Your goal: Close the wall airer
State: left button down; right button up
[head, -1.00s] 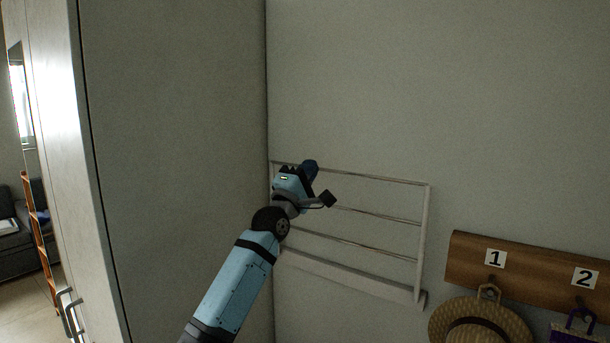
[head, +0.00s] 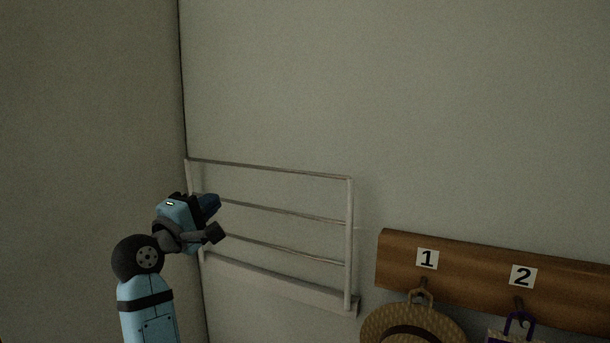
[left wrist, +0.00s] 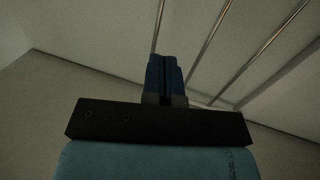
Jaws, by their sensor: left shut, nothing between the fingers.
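The wall airer (head: 351,235) is a white frame with several thin rails on the wall. In the head view its rack stands upright, close to the wall, above a white bottom bar (head: 285,280). My left gripper (head: 212,203) is in front of the airer's left part and hides some of the rails there. In the left wrist view its blue fingers (left wrist: 165,75) are together with nothing between them, and the airer's rails (left wrist: 228,55) run past beyond them. I cannot tell whether the gripper touches the rack. My right gripper is not in view.
A wooden hook board (head: 470,268) with labels 1 and 2 is on the wall to the right. A straw hat (head: 412,325) and a purple-handled bag (head: 518,330) hang from it. A plain panel (head: 90,110) bounds the left side. The wall above the airer is bare.

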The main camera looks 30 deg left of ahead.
pick_arm(q)
jog(key=p, duration=0.4)
send_near(255, 168)
jog(key=x, duration=0.7)
jog(key=shift+r, duration=0.15)
jog(key=shift+w, duration=0.25)
